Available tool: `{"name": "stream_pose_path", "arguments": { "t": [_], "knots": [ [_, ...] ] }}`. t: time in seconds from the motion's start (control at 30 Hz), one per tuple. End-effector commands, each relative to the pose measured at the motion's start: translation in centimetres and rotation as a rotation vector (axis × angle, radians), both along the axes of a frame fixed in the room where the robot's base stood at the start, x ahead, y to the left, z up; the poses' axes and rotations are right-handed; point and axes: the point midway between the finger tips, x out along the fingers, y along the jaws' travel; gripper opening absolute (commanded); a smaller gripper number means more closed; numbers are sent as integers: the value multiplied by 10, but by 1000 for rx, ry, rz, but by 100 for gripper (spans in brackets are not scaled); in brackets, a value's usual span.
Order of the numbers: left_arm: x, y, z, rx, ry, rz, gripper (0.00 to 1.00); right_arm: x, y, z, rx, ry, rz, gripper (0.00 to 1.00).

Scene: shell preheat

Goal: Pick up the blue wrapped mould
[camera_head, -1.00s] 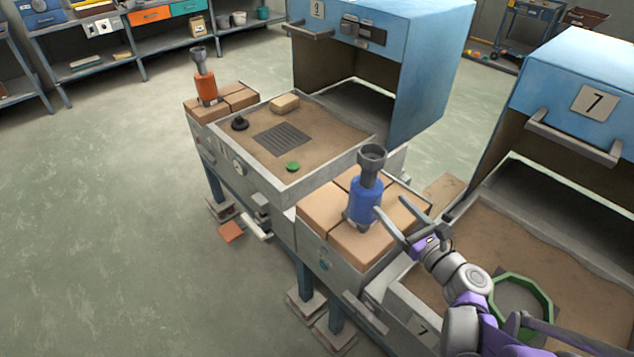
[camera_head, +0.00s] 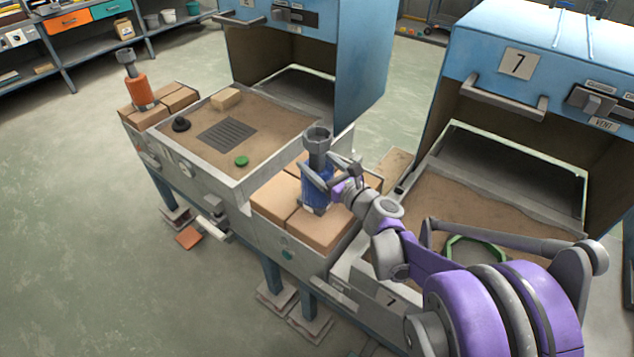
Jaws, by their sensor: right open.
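The blue wrapped mould (camera_head: 316,193) stands upright on tan bricks (camera_head: 275,197) between the two furnace beds, its grey cup-shaped top (camera_head: 317,140) pointing up. My right gripper (camera_head: 314,178) is at the mould's upper body, coming in from the right, with its open fingers around the blue part. Whether the fingers touch the mould cannot be told. An orange wrapped mould (camera_head: 137,92) of similar shape stands on bricks at the far left. My left gripper is not in view.
A blue hood marked 7 (camera_head: 545,65) rises at the right over a sandy bed with a green ring (camera_head: 474,250). Another sandy bed (camera_head: 265,120) at the left holds a tan block (camera_head: 226,98), a dark knob (camera_head: 181,124) and a green disc (camera_head: 241,160).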

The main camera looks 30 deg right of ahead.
Motion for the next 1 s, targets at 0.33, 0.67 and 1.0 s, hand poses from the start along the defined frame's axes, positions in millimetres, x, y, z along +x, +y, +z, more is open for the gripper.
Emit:
{"name": "stream_pose_path", "arguments": {
  "t": [0.33, 0.67, 1.0],
  "knots": [
    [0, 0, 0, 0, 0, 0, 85, -1, 0, 0, 0, 0, 0, 44],
    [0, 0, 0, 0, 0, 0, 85, -1, 0, 0, 0, 0, 0, 0],
    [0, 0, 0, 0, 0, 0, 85, -1, 0, 0, -1, 0, 0, 0]
  ]
}}
